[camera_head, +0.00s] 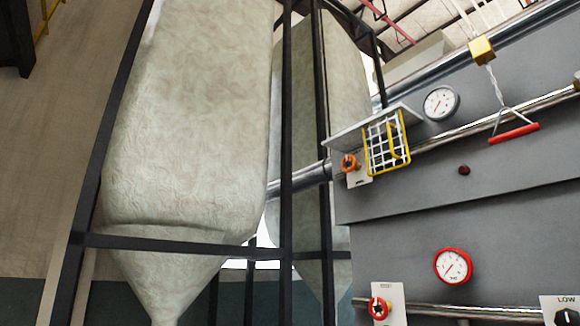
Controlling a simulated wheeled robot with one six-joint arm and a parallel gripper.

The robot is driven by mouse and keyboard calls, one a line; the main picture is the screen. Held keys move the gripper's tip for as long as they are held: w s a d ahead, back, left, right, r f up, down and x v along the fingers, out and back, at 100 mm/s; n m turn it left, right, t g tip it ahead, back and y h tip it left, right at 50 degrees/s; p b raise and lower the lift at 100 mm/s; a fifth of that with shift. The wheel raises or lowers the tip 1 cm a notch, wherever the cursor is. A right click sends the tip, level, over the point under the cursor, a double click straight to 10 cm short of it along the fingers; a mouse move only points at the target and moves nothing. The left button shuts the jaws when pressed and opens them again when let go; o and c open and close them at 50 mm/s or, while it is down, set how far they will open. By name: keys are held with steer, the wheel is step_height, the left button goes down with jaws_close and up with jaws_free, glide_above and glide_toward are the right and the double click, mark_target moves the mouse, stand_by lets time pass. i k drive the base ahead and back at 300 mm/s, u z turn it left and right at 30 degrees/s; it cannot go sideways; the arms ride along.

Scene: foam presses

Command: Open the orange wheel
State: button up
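The orange wheel (349,162) is a small valve wheel on a pale plate on the left part of the grey machine. It sits left of a yellow-framed guard (368,150) with a white grid, under a pale ledge (365,125). The wheel is small in the picture, and I cannot tell whether it is turned open or closed. My gripper is not in view.
A red wheel (380,308) is lower on the machine (500,190). A red-rimmed gauge (453,266), a white gauge (440,103) and a hanging red handle (513,133) are to the right. Black frame posts (286,130) and large pale bags (190,110) stand left.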

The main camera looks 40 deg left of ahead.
mark_target(348, 164)
steer(key=u, duration=0.2)
steer(key=k, duration=0.15)
steer(key=u, duration=1.2)
steer(key=i, duration=0.55)
steer(key=u, duration=1)
steer(key=i, duration=1.9)
steer(key=z, duration=1.05)
steer(key=i, duration=0.8)
steer(key=z, duration=0.85)
